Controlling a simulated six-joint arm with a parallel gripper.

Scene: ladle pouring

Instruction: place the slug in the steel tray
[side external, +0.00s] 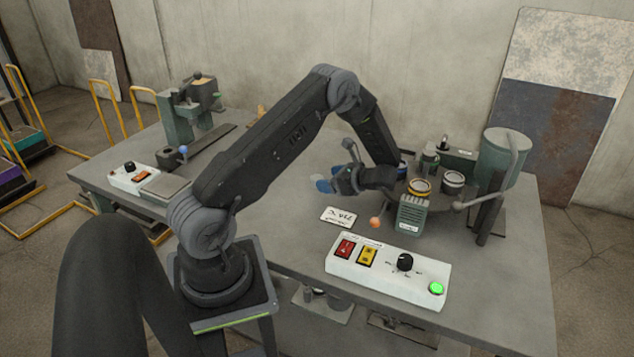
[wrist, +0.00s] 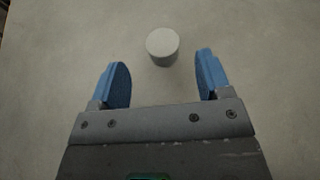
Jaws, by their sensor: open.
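The slug (wrist: 162,47) is a short pale grey cylinder standing upright on the grey surface in the wrist view. My gripper (wrist: 161,72) is open, its two blue fingers apart. The slug shows just ahead of the gap between the fingertips, about centred, with nothing gripping it. In the side view my gripper (side external: 326,181) points left over the bench, and I cannot make out the slug there. A flat grey tray-like piece (side external: 168,187), perhaps the steel tray, lies at the left part of the bench.
A white control box (side external: 388,272) with a green light stands at the bench's front. A small white switch box (side external: 133,178) is at the left. A pouring machine (side external: 420,205) stands right of my gripper. A white label card (side external: 338,216) lies near the gripper.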

